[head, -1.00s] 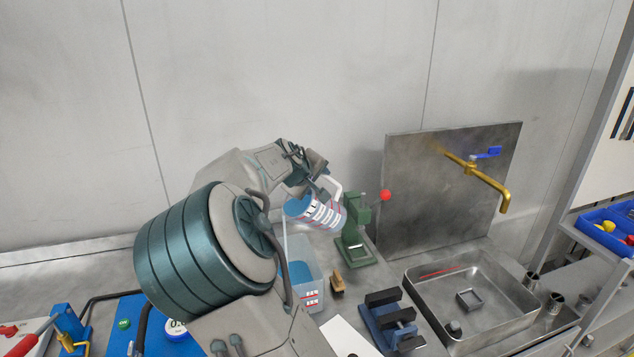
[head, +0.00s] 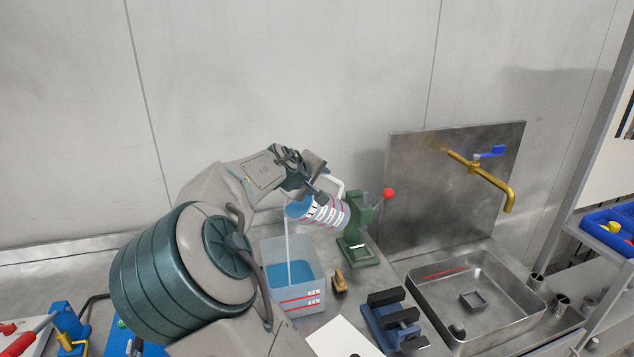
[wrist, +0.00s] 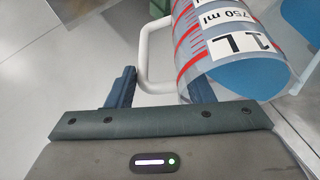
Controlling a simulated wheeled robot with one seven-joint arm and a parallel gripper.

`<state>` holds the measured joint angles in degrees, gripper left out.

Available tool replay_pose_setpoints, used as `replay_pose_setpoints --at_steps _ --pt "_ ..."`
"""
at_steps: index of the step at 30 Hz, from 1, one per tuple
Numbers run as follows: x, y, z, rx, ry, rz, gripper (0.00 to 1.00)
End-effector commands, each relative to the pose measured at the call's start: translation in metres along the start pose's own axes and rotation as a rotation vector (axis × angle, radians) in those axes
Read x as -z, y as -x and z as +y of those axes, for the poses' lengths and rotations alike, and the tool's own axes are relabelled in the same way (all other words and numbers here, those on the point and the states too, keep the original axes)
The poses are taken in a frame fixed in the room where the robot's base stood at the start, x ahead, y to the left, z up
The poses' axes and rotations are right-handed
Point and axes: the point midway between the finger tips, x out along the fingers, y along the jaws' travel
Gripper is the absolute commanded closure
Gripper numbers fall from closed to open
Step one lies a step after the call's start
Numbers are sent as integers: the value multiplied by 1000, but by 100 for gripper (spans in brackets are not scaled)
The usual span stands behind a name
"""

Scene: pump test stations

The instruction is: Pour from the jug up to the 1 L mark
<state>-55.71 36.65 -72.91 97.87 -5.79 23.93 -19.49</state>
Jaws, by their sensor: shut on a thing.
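The clear jug (head: 326,212), with a white handle and red scale marks, is tilted with its mouth down to the left. It also shows in the wrist view (wrist: 228,45), where labels read 750 ml and 1L. My gripper (head: 322,186) is shut on the jug's handle (wrist: 146,50). A thin stream (head: 287,240) of pale blue liquid falls from the jug's lip into a clear square container (head: 313,258) below. Blue liquid (head: 290,273) stands in the container. Red lines with small white labels (head: 313,296) mark its front; I cannot read them or tell the level against them.
A green press (head: 358,235) with a red knob stands right of the jug. A brown brush-like block (head: 340,281) and a blue-black vise (head: 392,318) are near the container. A steel sink (head: 475,300) with a brass tap (head: 480,172) is at right. White paper (head: 340,338) lies in front.

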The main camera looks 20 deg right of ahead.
Motion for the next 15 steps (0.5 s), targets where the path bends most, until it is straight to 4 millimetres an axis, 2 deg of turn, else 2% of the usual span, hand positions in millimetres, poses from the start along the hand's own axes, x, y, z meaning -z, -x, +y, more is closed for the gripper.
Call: replay_pose_setpoints --at_steps 15 --pt "1 1 -3 -39 15 6 100"
